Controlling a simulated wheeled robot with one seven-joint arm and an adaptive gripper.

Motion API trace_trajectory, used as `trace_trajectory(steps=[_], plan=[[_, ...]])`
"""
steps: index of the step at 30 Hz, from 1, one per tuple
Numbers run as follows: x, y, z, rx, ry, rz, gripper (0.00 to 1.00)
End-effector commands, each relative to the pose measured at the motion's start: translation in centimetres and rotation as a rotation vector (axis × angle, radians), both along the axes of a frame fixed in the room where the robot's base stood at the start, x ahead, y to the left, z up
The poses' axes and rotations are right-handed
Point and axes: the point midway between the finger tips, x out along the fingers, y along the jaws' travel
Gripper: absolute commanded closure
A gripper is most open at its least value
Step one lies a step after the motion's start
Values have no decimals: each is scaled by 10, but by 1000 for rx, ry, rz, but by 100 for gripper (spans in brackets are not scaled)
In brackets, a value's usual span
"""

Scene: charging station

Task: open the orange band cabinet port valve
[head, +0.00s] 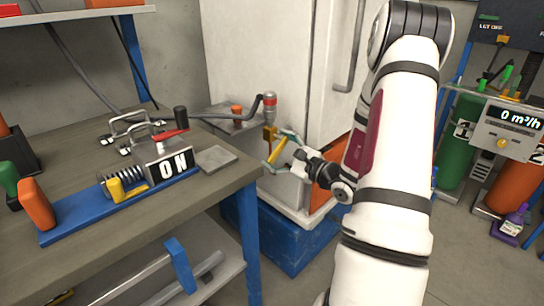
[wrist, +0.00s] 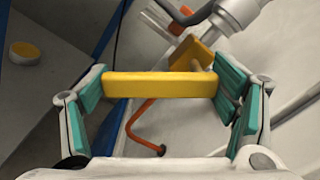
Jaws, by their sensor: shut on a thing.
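The port valve has a yellow handle (head: 277,150), also in the wrist view (wrist: 160,86), where it runs straight across between my finger pads. My gripper (head: 281,151) is shut on this handle, with one teal pad at each end of it. The yellow valve body (head: 270,132) sits below a silver fitting with a red-orange band (head: 270,97), beside the white cabinet (head: 270,50). In the wrist view the yellow body (wrist: 193,55) is just behind the handle's right end. The valve's inside is hidden.
An orange hook-shaped rod (wrist: 143,125) hangs behind the handle. A blue box (head: 290,243) lies below the valve. Gas cylinders (head: 460,140) stand at the right.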

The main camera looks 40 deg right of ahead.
Motion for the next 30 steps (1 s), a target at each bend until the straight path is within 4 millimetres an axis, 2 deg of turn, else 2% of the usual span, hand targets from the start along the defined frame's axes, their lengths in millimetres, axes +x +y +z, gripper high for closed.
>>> trace_trajectory(steps=[3,18,30], plan=[[1,-2,-8,-115,-5,2,70],[1,-15,-18,-583,-22,2,70],[1,-24,-18,-844,-29,3,70]])
